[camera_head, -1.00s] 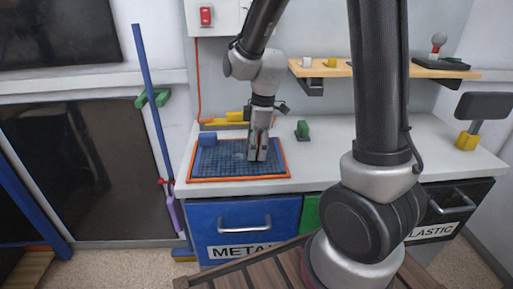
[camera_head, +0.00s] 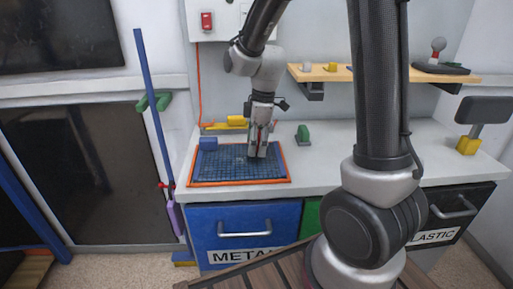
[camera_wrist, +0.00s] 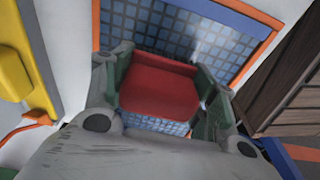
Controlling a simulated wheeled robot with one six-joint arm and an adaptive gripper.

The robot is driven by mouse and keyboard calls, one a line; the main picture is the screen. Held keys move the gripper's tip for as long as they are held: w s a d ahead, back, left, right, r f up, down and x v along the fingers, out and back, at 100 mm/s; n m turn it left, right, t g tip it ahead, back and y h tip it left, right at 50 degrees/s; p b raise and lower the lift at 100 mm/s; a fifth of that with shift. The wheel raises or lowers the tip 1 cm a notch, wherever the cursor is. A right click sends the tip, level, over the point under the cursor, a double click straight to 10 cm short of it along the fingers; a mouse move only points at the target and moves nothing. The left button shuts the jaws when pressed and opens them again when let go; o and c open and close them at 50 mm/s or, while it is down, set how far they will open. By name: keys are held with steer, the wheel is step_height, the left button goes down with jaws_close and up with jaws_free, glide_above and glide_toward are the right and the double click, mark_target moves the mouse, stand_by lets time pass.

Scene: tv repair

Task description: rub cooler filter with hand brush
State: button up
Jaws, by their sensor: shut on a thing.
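The cooler filter (camera_head: 225,170) looks like a blue mesh panel in an orange frame. It lies flat on the white counter. My gripper (camera_head: 257,154) points down over the right part of the mesh. In the wrist view, my gripper (camera_wrist: 163,95) is shut on a red block-like thing (camera_wrist: 158,92), which I take to be the hand brush. The mesh (camera_wrist: 180,32) shows beyond and below it. The brush's underside is hidden, so I cannot tell whether it touches the mesh.
A blue block (camera_head: 208,143) stands at the filter's back left corner. A yellow thing (camera_head: 237,121) lies behind, and a green thing (camera_head: 303,133) stands to the right. A wooden shelf (camera_head: 380,73) hangs above.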

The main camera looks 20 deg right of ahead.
steer(key=shift+r, duration=3.05)
